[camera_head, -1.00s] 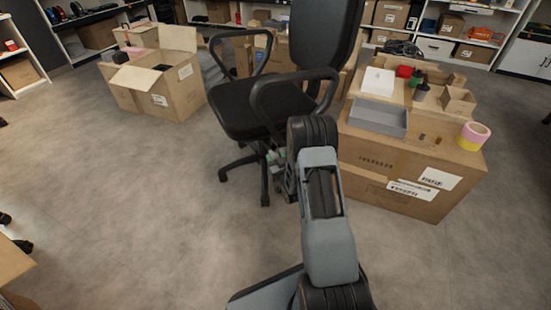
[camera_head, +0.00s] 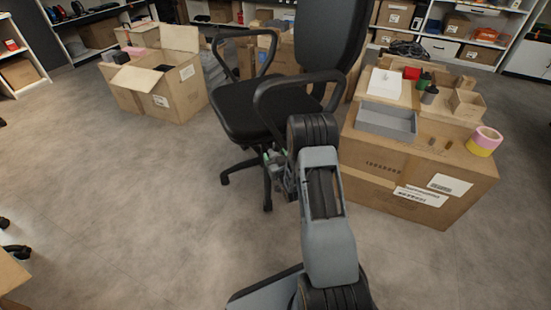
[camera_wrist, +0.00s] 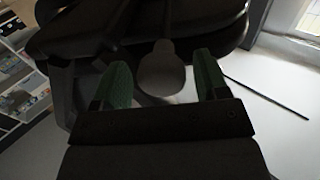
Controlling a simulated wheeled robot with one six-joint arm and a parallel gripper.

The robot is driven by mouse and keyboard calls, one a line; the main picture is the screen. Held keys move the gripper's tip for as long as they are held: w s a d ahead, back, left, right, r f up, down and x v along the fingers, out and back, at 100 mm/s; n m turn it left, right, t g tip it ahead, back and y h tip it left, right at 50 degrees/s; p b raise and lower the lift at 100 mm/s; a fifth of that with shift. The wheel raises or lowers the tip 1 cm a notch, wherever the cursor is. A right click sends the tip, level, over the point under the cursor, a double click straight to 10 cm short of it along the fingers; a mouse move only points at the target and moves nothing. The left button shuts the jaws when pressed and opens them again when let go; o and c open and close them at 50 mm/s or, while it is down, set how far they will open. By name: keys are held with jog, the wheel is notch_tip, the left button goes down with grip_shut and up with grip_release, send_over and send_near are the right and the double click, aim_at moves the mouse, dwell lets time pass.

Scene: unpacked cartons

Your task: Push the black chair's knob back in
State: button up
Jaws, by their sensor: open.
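The black chair (camera_head: 250,105) stands in the middle of the head view, with its seat, armrests and backrest showing. In the wrist view a dark seat underside (camera_wrist: 110,35) fills the top. A rounded grey knob (camera_wrist: 164,72) on a thin stem shows under it. My gripper (camera_wrist: 163,80) is open, with one green fingertip to the left of the knob and one to the right. The knob appears between the fingers, and I cannot tell whether anything touches. In the head view my gripper (camera_head: 268,159) is partly hidden by my arm, low beside the seat.
A large carton (camera_head: 375,162) stands close to the right of my arm, bearing a grey tray (camera_head: 387,122), a tape roll (camera_head: 484,141) and small items. An open carton (camera_head: 173,98) stands behind left. The floor at left is mostly clear.

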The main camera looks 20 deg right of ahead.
jog(key=s+p, duration=0.3)
jog(key=s, duration=1)
jog(key=shift+s+a, duration=0.35)
jog(key=shift+s, duration=0.05)
jog(key=w+a+r+g+p, duration=0.1)
jog(key=r+g+p, duration=0.1)
jog(key=r+p, duration=0.7)
jog(key=w+a+r+n+g+p, duration=0.1)
jog(key=a+r+g+p, duration=0.3)
jog(key=r, duration=0.9)
jog(key=w+d+r+g+p, duration=0.1)
jog(key=r+p, duration=0.7)
jog(key=r, duration=0.3)
jog(key=s+a+r+g+p, duration=0.3)
jog(key=s+r+p, duration=0.4)
jog(key=r, duration=0.5)
jog(key=s+a+r+g+y+p, duration=0.1)
jog(key=s+a+r+g+p, duration=0.3)
jog(key=s+r+p, duration=0.3)
jog(key=s+r, duration=0.4)
jog(key=r, duration=0.1)
jog(key=shift+s+a, duration=0.15)
jog(key=shift+a, duration=0.15)
